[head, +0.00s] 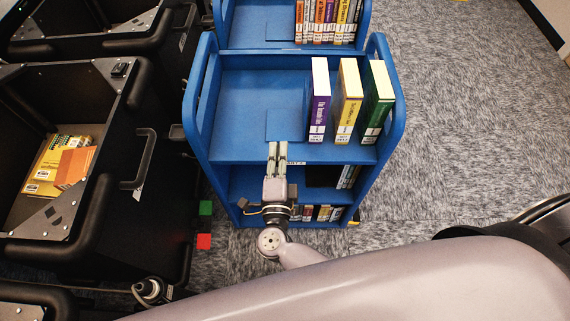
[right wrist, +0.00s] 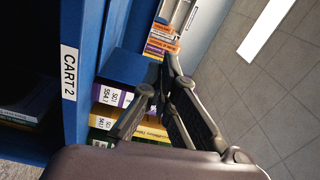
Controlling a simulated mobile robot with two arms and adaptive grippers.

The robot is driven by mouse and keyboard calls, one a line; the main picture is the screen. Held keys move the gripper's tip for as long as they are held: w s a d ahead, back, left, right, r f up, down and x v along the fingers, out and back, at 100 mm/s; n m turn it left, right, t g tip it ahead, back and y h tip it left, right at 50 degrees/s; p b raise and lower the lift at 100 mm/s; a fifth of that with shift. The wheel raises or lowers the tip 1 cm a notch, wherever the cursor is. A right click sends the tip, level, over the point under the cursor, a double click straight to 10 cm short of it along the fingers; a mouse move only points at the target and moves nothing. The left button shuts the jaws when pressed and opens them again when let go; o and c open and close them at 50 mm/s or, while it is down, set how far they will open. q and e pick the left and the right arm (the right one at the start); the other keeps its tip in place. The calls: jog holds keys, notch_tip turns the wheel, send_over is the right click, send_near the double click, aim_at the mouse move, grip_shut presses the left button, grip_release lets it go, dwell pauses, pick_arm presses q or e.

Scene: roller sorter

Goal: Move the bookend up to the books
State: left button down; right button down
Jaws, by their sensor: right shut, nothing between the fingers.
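The blue bookend (head: 287,122) is on the top shelf of the blue cart, left of the books, its outline hard to tell from the shelf of the same colour. In the right wrist view it appears as a blue block (right wrist: 125,66). A purple book (head: 320,100), a yellow book (head: 348,100) and a green book (head: 378,100) stand upright at the shelf's right side. My right gripper (head: 278,145) is shut and empty at the shelf's front edge, just in front of the bookend. Whether it touches the bookend cannot be told.
The blue cart (head: 240,150) has raised side walls and lower shelves with more books. Another shelf with several books (head: 328,20) stands behind. Black bins (head: 85,90) stand at the left. The shelf left of the bookend is clear.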

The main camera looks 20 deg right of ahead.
jog(key=s+d+f+m+g+h, duration=0.1)
jog(key=s+d+m+g+h, duration=0.1)
jog(key=m+g+h, duration=0.15)
jog(key=b, duration=0.5)
send_near(296, 124)
jog(key=shift+t, duration=0.35)
jog(key=w+d+r, duration=0.1)
jog(key=w, duration=0.1)
jog(key=w+d+r, duration=0.1)
jog(key=w, duration=0.2)
jog(key=w+d+r, duration=0.1)
jog(key=w, duration=0.1)
jog(key=shift+w+r, duration=0.3)
jog(key=shift+w, duration=0.1)
jog(key=shift+w+d+r+b, duration=0.1)
jog(key=shift+w+b, duration=0.3)
jog(key=shift+w, duration=0.2)
jog(key=shift+f+b, duration=0.7)
jog(key=shift+f, duration=0.3)
jog(key=shift+r+p, duration=0.2)
jog(key=shift+p, duration=0.1)
jog(key=shift+s+d+p, duration=0.2)
jog(key=shift+d+p, duration=0.1)
jog(key=shift+d, duration=0.3)
jog(key=shift+s+d+p, duration=0.2)
jog(key=shift+d+p, duration=0.1)
jog(key=shift+d, duration=0.3)
jog(key=shift+a, duration=0.15)
